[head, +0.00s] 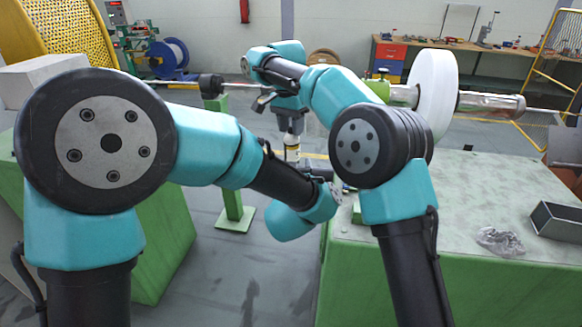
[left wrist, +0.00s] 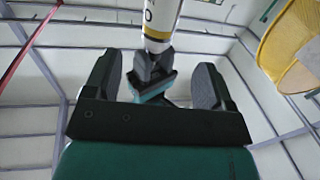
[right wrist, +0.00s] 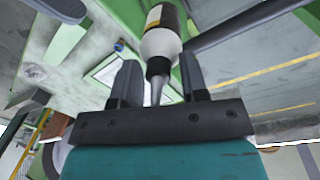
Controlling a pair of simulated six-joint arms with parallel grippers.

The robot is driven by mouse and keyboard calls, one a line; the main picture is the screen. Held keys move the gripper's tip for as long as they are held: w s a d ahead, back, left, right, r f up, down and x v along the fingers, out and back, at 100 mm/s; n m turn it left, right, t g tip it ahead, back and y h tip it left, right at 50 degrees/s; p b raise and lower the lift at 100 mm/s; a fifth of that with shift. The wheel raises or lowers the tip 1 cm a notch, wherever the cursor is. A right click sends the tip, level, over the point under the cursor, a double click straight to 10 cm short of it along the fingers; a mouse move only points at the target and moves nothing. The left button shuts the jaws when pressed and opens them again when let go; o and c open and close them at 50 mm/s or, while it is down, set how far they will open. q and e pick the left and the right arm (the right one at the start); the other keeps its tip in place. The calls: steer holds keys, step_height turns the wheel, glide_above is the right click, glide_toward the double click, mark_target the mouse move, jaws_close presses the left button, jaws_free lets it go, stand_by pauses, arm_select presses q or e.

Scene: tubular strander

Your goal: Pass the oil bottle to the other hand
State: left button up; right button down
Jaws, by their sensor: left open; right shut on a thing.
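The oil bottle (head: 291,150) is a small white bottle with a yellow and dark label. It hangs upside down below my right gripper (head: 291,124) in the head view. In the right wrist view its tapered nozzle lies between the fingers of the right gripper (right wrist: 157,88), which is shut on it, and the bottle body (right wrist: 161,42) extends beyond. In the left wrist view my left gripper (left wrist: 156,72) is open and empty. The bottle (left wrist: 161,15) shows past its fingers, apart from them, near the top edge. In the head view my left gripper is mostly hidden behind my arms.
A green bench (head: 470,215) stands at the right, with a grey metal tray (head: 557,222) and a crumpled clear bag (head: 499,241). A machine shaft with a white disc (head: 437,95) runs behind my arms. A green post (head: 232,200) stands on the floor below it.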

mark_target(292, 143)
arm_select(q)
steer(key=w, duration=0.7)
steer(key=w+d, duration=0.1)
steer(key=w, duration=0.3)
steer(key=shift+w, duration=0.35)
steer(key=shift+a, duration=0.1)
steer(key=c, duration=1)
steer(key=shift+c, duration=0.3)
arm_select(e)
steer(key=c, duration=0.7)
jaws_free()
steer(key=shift+c, duration=0.2)
steer(key=shift+o, duration=0.9)
arm_select(q)
steer(key=shift+a, duration=0.1)
arm_select(e)
steer(key=shift+r, duration=0.1)
steer(key=shift+w+a+r, duration=0.1)
steer(key=shift+r, duration=1.7)
steer(key=shift+w+a+r, duration=0.1)
steer(key=shift+r, duration=1.7)
